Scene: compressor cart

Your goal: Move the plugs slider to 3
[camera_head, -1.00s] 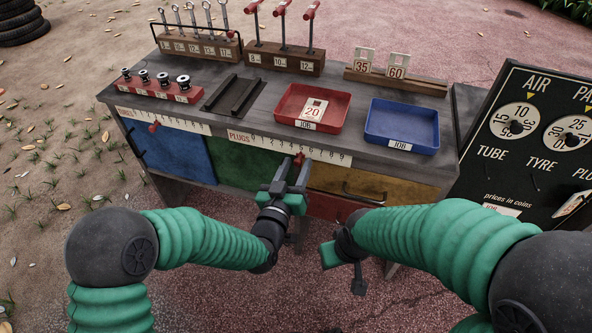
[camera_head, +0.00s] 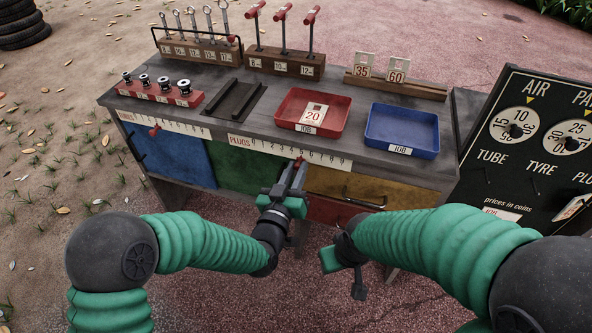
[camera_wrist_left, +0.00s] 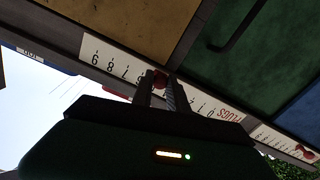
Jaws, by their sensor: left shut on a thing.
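The PLUGS scale (camera_head: 270,146) is a white numbered strip on the bench's front edge; it also shows in the left wrist view (camera_wrist_left: 108,60). Its slider has a small red knob (camera_head: 298,163), seen in the left wrist view (camera_wrist_left: 159,80) too, near the middle of the scale. The 7, 8 and 9 lie to one side of it; the digits right at the knob are hidden by the fingers. My left gripper (camera_head: 294,174) is shut on this knob from the front. My right gripper (camera_head: 344,266) hangs in front of the bench, clear of it; its fingers cannot be made out.
A second scale (camera_head: 170,122) with its own red knob (camera_head: 154,131) sits left of PLUGS. On the bench stand a red tray (camera_head: 284,116) with a 20 tag and a blue tray (camera_head: 412,118). A black price board (camera_head: 530,150) stands at right. Drawer handles project below the scale.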

